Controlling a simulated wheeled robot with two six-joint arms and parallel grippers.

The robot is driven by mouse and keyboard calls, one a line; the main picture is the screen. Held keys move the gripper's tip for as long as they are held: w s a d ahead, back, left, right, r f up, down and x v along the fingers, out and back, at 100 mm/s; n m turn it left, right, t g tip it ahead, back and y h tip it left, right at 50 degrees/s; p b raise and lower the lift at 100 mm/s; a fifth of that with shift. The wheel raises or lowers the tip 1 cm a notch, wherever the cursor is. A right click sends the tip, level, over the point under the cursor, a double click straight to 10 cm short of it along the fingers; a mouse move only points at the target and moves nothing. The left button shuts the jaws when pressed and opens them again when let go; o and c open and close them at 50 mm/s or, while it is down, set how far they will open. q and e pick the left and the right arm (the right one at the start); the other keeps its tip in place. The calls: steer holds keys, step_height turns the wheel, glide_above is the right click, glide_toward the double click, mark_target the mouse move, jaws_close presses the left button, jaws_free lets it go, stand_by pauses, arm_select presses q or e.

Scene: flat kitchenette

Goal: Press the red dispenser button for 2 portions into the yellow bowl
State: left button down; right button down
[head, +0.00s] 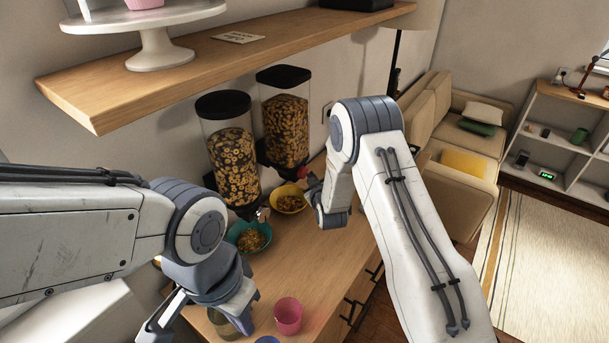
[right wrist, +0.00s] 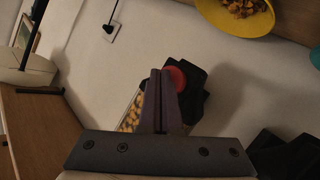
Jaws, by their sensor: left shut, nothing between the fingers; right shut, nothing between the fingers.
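The right-hand cereal dispenser (head: 285,130) hangs on the wall above the yellow bowl (head: 291,199), which has some cereal in it. In the right wrist view, the yellow bowl (right wrist: 212,14) is at the top. The red dispenser button (right wrist: 176,77) shows on a black housing right behind the fingertips of my right gripper (right wrist: 160,76). That gripper is shut and empty; I cannot tell if it touches the button. In the head view, my right gripper (head: 311,181) is beside the dispenser's base. My left gripper (head: 165,318) is shut and empty, low at the left.
A second dispenser (head: 231,155) hangs to the left, above a teal bowl (head: 235,231) with cereal. A pink cup (head: 288,317) and a jar (head: 231,325) stand nearer on the counter (head: 312,262). A wooden shelf (head: 200,62) runs above the dispensers.

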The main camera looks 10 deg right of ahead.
steer(key=shift+w+a+b, duration=0.35)
steer(key=shift+w+a, duration=0.15)
stand_by(0.9)
steer(key=shift+s+d+r, duration=0.1)
steer(key=shift+d, duration=0.05)
steer(key=shift+s+d, duration=0.65)
steer(key=shift+s, duration=0.05)
steer(key=s+d, duration=0.3)
steer(key=shift+s+d+b, duration=0.25)
steer(key=shift+s+b, duration=0.05)
steer(key=shift+b, duration=0.1)
stand_by(0.3)
stand_by(0.6)
